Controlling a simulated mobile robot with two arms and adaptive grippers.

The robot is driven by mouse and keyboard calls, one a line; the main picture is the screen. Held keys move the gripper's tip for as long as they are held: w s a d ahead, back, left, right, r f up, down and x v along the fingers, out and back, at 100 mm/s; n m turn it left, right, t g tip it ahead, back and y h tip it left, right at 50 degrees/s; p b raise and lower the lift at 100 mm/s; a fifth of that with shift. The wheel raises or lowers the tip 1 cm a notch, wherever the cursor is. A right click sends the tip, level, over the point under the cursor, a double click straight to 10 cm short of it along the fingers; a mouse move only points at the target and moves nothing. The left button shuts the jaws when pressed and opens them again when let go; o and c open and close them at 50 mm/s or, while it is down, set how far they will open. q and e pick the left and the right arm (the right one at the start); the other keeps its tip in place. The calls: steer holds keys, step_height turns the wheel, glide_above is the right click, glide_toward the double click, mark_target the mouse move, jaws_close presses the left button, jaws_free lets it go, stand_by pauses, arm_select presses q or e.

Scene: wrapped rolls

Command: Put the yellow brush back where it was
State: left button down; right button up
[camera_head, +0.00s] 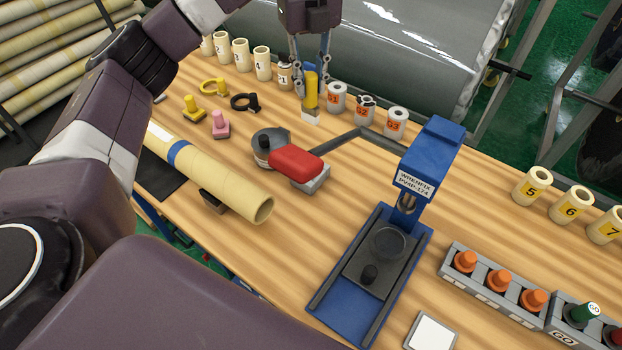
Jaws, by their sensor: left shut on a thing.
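The yellow brush (311,92) is upright near the back edge of the wooden table, its pale bristle end pointing down. My left gripper (309,87) reaches down from the top of the view and is shut on the brush's yellow handle. The bristle end is close to the tabletop; I cannot tell whether it touches. The brush is between a small metallic can (285,77) on its left and a white cylinder with an orange label (337,98) on its right. My right gripper is not in view.
Cream numbered tubes (240,55) line the back left. A red-handled tool (295,162) sits mid-table before a grey bracket (362,134). A cream roll with a blue band (215,178) lies left. A blue press (385,255) stands right, near a rack of orange pegs (498,282).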

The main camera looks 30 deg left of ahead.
mark_target(310, 113)
arm_select(q)
step_height(310, 113, down, 20)
steer(key=p, duration=0.3)
steer(key=shift+s, duration=0.1)
steer(key=c, duration=1.7)
jaws_free()
step_height(310, 113, up, 12)
steer(key=b, duration=0.3)
steer(key=shift+r, duration=0.1)
